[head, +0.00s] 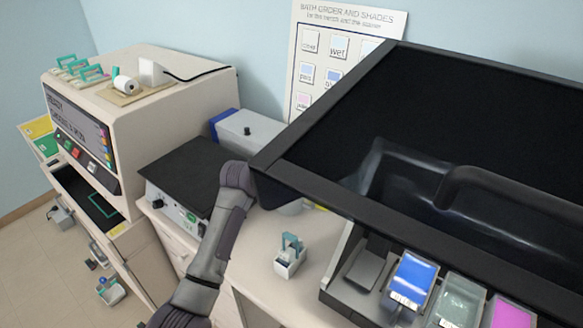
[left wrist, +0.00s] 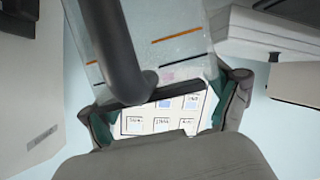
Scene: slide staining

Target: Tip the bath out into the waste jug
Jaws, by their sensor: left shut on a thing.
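My left gripper (left wrist: 162,105) is shut on a clear vessel, which I take to be the bath (left wrist: 88,48). The bath has a dark rim, a dark bent bar and orange and black lines on its clear wall. In the head view a large black-rimmed vessel (head: 340,195), apparently the same bath, is very close and tilted, with a dark inside. It hides my left gripper there; the forearm passes behind it. I cannot tell whether liquid is in it. I cannot make out the waste jug. My right gripper is out of view.
Blue (head: 412,275), clear (head: 460,300) and pink (head: 512,314) baths stand at lower right beside an empty dark slot (head: 366,268). A small white holder with teal clips (head: 290,258) stands on the bench. A black-topped device (head: 185,170) and a large cream machine (head: 150,115) stand left.

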